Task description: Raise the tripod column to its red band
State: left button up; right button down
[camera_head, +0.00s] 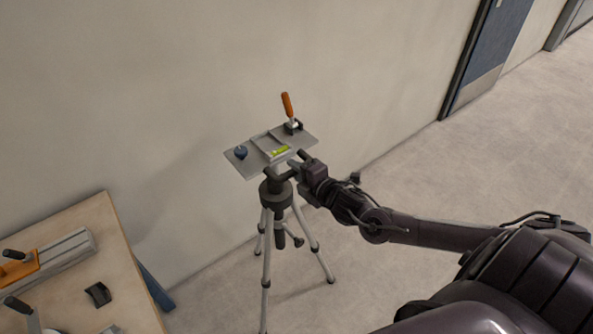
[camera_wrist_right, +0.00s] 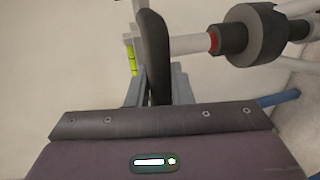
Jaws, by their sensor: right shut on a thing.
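The tripod (camera_head: 275,197) stands on the floor by the wall, legs spread. Its grey top plate (camera_head: 301,138) looks tilted in the head view. In the right wrist view, the pale column (camera_wrist_right: 190,46) runs into a dark collar (camera_wrist_right: 228,39). The red band (camera_wrist_right: 214,42) shows on the column right at the collar's edge. My right gripper (camera_head: 298,167) is at the tripod head, just below the plate. It is shut on a dark handle (camera_wrist_right: 153,42), which stands between its fingers in the wrist view. My left gripper is in neither view.
The plate carries an orange-handled clamp (camera_head: 288,106), a blue knob (camera_head: 240,152) and a green level (camera_head: 280,150). A wooden table (camera_head: 118,235) with tools stands at lower left. A wall rises behind the tripod. The floor (camera_head: 420,180) to the right is clear.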

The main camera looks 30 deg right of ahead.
jog(key=c, duration=1.3)
grip_release()
jog(key=shift+w+r, duration=0.1)
jog(key=shift+r, duration=0.55)
jog(key=shift+c, duration=0.2)
jog(key=shift+f, duration=0.15)
jog(key=shift+f, duration=0.15)
jog(key=shift+s+d, duration=0.1)
jog(key=shift+s, duration=0.45)
jog(key=v, duration=0.6)
jog(key=shift+s, duration=0.4)
